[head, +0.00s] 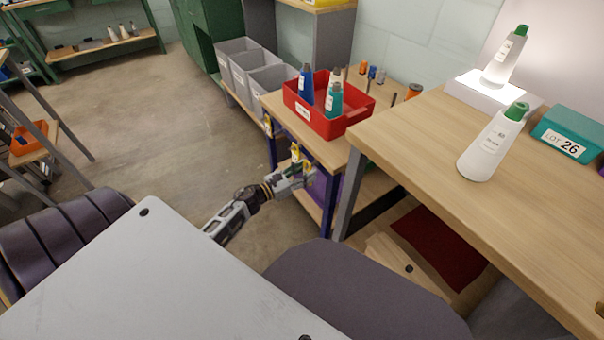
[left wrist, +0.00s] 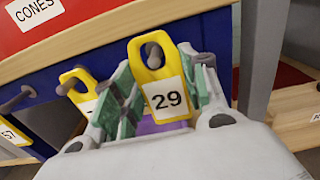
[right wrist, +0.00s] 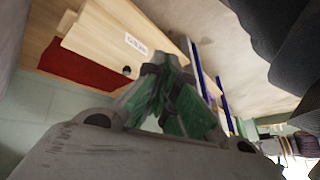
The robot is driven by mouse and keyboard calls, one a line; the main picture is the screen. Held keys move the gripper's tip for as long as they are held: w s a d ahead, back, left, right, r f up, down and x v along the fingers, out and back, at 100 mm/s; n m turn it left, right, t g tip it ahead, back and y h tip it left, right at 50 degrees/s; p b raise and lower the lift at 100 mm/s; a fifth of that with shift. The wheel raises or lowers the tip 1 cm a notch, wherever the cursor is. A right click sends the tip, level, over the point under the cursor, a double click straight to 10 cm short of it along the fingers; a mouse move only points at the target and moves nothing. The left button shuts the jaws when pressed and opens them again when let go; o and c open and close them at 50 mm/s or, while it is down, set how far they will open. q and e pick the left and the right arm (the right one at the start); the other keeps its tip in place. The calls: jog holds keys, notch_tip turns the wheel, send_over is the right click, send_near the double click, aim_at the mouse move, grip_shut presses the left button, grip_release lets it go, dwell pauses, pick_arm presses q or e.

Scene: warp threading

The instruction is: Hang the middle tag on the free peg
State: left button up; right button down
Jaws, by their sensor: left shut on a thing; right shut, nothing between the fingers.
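A yellow tag with a white label reading 29 (left wrist: 165,88) is between the fingers of my left gripper (left wrist: 160,102), which is shut on it. A dark peg end shows in or behind its hole; I cannot tell if the tag is on that peg. A second yellow tag (left wrist: 76,82) hangs to its left, its label mostly hidden by a finger. A third tag (left wrist: 12,134) shows at the left edge. In the head view my left gripper (head: 303,176) is at the bench end. My right gripper (right wrist: 172,92) is shut and empty.
A red bin (head: 328,122) with bottles stands on the bench above the tags; grey bins (head: 268,82) stand beyond. A wooden table (head: 440,130) with a white bottle (head: 492,143) is at the right. A blue bench leg (head: 331,202) is close to my left gripper.

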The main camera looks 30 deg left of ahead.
pick_arm(q)
jog(key=shift+w+d, duration=0.1)
jog(key=shift+w, duration=0.25)
jog(key=shift+w+f, duration=0.1)
jog(key=shift+f, duration=0.05)
jog(key=shift+w+d+f+b, duration=0.2)
jog(key=shift+w+b, duration=0.1)
jog(key=shift+b, duration=0.2)
jog(key=shift+w+f+b, duration=0.15)
jog(key=shift+f+b, duration=0.05)
jog(key=shift+b, duration=0.1)
pick_arm(e)
jog(key=f, duration=0.3)
jog(key=shift+w+a+f+t, duration=0.15)
jog(key=shift+a+t, duration=0.15)
jog(key=shift+y, duration=0.3)
pick_arm(q)
jog(key=o, duration=0.9)
jog(key=shift+o, duration=0.2)
